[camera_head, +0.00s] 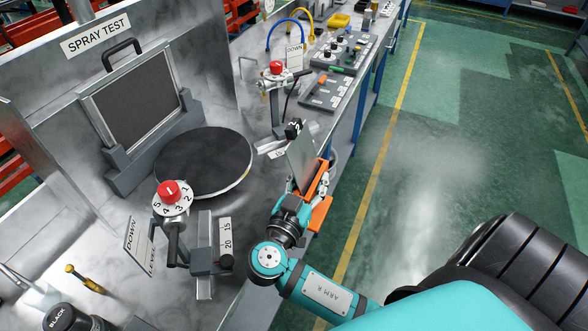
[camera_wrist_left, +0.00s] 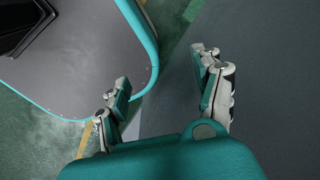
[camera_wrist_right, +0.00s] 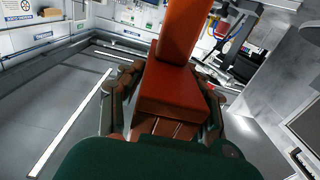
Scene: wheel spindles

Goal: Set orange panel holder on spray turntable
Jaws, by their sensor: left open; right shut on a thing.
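My right gripper (camera_head: 316,187) is shut on the orange panel holder (camera_head: 320,214), which carries a thin grey panel (camera_head: 300,158). In the right wrist view the orange holder (camera_wrist_right: 168,92) sits between both fingers. The holder is in the air by the bench's front edge, to the right of the spray turntable and apart from it. The spray turntable (camera_head: 205,160) is a round dark disc with a pale rim, and its top is empty. My left gripper (camera_wrist_left: 163,78) is open and empty in the left wrist view; the head view does not show it.
A red-knobbed dial (camera_head: 169,191) stands in front of the turntable, and another red-knobbed stand (camera_head: 277,68) is behind it. A framed dark filter (camera_head: 135,100) leans at the back under the SPRAY TEST sign (camera_head: 96,35). A grey tool tray (camera_head: 335,92) lies farther along the bench.

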